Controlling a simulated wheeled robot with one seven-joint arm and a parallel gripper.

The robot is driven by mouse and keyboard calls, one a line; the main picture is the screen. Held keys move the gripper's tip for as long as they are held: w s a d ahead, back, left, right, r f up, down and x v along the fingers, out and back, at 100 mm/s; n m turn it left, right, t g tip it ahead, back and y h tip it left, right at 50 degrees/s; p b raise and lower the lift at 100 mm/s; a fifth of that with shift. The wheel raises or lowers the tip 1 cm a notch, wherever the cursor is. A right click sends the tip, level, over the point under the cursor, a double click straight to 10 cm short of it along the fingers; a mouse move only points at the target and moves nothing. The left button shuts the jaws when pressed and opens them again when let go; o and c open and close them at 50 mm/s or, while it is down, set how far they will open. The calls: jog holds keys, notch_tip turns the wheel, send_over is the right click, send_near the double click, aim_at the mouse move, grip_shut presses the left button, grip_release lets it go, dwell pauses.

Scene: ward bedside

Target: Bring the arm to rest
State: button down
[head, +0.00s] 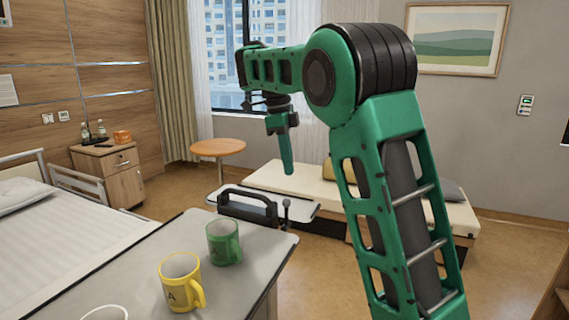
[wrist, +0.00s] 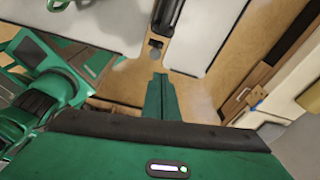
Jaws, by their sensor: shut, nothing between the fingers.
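My arm is raised and bent, with the elbow high at the right of the head view. My gripper (head: 287,172) hangs from its end, pointing down. Its green fingers are together and empty; in the wrist view they also show closed (wrist: 160,95). In the head view the gripper appears above the black handle (head: 248,208) and in front of the cream bench (head: 330,190). It touches nothing that I can see.
A grey-topped table (head: 150,262) holds a green mug (head: 223,243), a yellow mug (head: 178,285) and a white rim cut off by the frame. A bed (head: 60,240) is at left. A round wooden table (head: 218,147) stands behind. Floor shows at right.

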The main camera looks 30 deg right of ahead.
jog(key=shift+w+a+r, duration=0.15)
jog(key=shift+a+r, duration=0.05)
jog(key=shift+r, duration=0.1)
dwell(0.4)
jog(key=s+d+f+n, duration=0.35)
jog(key=s+d, duration=0.25)
jog(key=s, duration=0.3)
jog(key=s+d+f+n, duration=0.2)
jog(key=s+d+n, duration=0.3)
jog(key=s, duration=0.4)
jog(key=s+a+f+n+y, duration=0.1)
jog(key=s+f+n, duration=0.4)
jog(key=s, duration=0.5)
jog(key=s+a+f+n+t+y, duration=0.1)
jog(key=s+a+f+n, duration=0.2)
jog(key=s+f+n, duration=0.3)
jog(key=s+f, duration=0.1)
jog(key=s, duration=0.2)
jog(key=shift+s+a, duration=0.35)
jog(key=shift+a, duration=0.05)
